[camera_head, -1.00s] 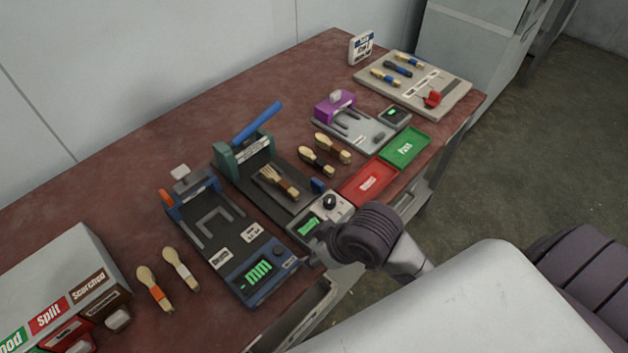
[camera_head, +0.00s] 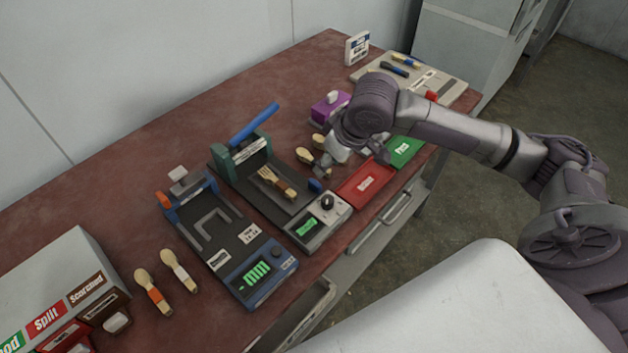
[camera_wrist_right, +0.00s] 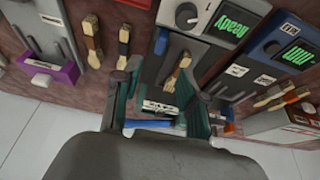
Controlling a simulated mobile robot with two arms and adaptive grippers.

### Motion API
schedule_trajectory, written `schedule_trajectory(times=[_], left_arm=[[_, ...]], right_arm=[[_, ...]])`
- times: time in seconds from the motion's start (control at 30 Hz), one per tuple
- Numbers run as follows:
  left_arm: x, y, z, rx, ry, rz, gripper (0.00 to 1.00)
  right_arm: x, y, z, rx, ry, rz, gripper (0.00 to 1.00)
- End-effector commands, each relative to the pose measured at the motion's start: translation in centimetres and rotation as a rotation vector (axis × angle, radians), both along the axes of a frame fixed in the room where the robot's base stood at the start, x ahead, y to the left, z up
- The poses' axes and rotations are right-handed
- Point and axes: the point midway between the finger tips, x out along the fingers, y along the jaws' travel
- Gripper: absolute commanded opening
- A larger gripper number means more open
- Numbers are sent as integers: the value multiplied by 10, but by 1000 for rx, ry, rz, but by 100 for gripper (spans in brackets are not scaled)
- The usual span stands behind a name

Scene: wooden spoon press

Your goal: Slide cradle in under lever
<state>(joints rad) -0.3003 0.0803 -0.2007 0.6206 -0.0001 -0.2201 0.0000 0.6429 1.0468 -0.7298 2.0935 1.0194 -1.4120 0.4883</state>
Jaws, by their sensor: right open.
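The press (camera_head: 233,157) has a green frame with a raised blue lever (camera_head: 254,122). In front of the frame lies a dark cradle (camera_head: 292,203) with a wooden fork (camera_head: 277,184) on it. A blue knob (camera_head: 315,185) sits at the cradle's near end and also shows in the right wrist view (camera_wrist_right: 161,41). My right gripper (camera_head: 340,162) is open and empty, above and just right of the knob, apart from it as far as I can see. In the right wrist view its fingers (camera_wrist_right: 162,68) spread over the press area. My left gripper is out of view.
A control box (camera_head: 318,222) with a dial stands by the press. A red tray (camera_head: 366,184) and green tray (camera_head: 405,153) lie to the right, under my arm. A blue gauge (camera_head: 254,273) stands left.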

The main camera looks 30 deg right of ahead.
Motion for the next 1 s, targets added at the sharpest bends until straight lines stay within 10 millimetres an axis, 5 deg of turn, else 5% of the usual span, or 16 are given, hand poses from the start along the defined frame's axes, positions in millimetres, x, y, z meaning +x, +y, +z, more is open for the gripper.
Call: schedule_trajectory(times=[0.5,1.0], left_arm=[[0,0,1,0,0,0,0],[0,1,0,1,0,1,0]], right_arm=[[36,13,-92,1,0,1,42],[40,15,-104,-1,-3,2,37]])
